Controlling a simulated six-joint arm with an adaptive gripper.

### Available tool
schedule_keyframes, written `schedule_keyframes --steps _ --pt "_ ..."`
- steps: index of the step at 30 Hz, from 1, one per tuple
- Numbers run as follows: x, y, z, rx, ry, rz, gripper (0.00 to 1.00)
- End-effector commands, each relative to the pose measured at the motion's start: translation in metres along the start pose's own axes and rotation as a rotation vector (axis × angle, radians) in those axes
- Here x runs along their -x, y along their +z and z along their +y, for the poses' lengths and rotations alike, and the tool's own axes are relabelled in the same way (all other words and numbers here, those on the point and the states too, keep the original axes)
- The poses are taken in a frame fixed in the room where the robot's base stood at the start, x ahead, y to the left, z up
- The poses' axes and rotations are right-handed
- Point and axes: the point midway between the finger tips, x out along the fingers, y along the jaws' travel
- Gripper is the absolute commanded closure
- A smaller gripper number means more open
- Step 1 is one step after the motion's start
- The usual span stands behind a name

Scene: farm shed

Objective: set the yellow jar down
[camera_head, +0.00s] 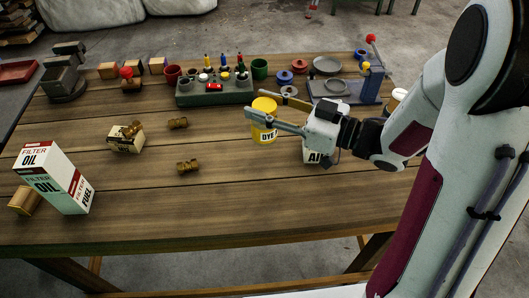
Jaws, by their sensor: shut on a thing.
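The yellow jar (264,134) has a dark "DYE" label and looks upright. It is right of the table's middle, in front of the grey tool tray. My gripper (266,106) reaches in from the right and is shut on the jar near its top. The near finger crosses the jar's front and hides part of it. I cannot tell whether the jar's base touches the wooden table (150,218) or is a little above it.
A grey tray (215,97) with small bottles lies behind. Brass fittings (187,166) and a small box (125,142) lie left. An oil filter box (55,180) stands front left. The front middle is clear.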

Motion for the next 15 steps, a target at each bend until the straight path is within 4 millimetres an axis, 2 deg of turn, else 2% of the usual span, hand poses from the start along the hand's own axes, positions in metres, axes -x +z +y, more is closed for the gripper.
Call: schedule_keyframes --steps 15 --pt "-0.002 0.044 0.001 -0.004 0.001 0.0 0.96"
